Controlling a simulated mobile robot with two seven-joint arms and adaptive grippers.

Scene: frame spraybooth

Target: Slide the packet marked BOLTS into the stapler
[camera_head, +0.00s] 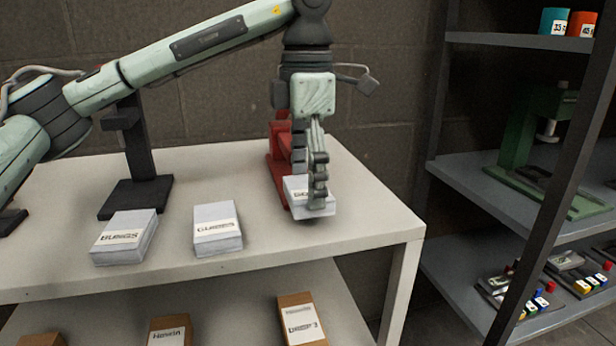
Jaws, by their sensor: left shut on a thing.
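My left gripper (318,190) comes down from above and is shut on a white packet (297,201). The packet's label is partly covered by the fingers, so I cannot read it fully. The red stapler (276,170) stands on the white table, behind and to the left of the held packet. The packet's far end is close to the stapler; I cannot tell whether it is inside the stapler's mouth. Two other white labelled packets lie on the table, a left one (125,238) and a middle one (217,230). My right gripper is not in view.
A black stand (137,190) rises on the table behind the left packet. The white table's (375,238) right corner is bare. Brown boxes (301,318) sit on its lower shelf. A dark rack (470,180) at right holds a green press (528,140) and coloured cans (553,22).

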